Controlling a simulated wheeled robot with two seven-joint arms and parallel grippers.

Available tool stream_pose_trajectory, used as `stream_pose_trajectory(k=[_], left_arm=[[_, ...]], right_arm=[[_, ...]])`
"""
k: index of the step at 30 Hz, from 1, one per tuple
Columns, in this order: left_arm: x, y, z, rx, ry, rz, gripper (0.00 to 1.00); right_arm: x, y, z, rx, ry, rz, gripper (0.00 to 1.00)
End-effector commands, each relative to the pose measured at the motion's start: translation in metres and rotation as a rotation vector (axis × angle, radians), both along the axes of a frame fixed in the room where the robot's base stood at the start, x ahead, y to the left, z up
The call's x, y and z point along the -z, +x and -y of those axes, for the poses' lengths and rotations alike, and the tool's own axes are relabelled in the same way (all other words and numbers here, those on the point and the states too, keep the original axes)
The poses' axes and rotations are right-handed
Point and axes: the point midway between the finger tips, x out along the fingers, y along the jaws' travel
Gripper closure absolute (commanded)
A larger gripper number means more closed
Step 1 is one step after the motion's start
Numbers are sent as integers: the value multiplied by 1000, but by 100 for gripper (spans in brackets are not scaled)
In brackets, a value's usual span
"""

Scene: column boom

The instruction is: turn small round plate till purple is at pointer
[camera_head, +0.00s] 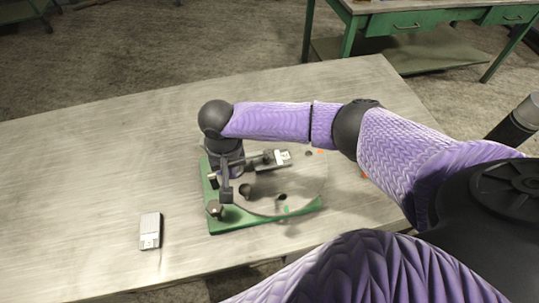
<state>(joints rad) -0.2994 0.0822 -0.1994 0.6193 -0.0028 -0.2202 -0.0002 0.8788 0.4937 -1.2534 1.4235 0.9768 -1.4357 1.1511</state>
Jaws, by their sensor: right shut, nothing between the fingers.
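The round grey plate (300,190) lies on a green base (232,222) on the table. A green mark (286,210) shows near the plate's front edge and a small orange mark (320,151) near its back edge. Dark knobs or holes show on the plate's face. I cannot make out a purple mark, and I cannot tell which part is the pointer. My right gripper (227,196) points down over the left part of the plate, shut and empty; whether it touches the plate is unclear. My right arm hides part of the plate's back. My left gripper is out of view.
A small pale grey box (150,231) lies on the table (80,190) to the left of the base. The table's left side is otherwise clear. A green workbench (410,22) stands beyond the table at the back right.

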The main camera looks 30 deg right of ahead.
Motion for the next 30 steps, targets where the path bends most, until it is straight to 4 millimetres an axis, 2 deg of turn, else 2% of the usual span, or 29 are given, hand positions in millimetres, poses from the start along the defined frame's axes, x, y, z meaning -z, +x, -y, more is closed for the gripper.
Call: stream_pose_trajectory(k=[30], left_arm=[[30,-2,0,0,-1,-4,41]], right_arm=[[53,0,0,0,0,-1,100]])
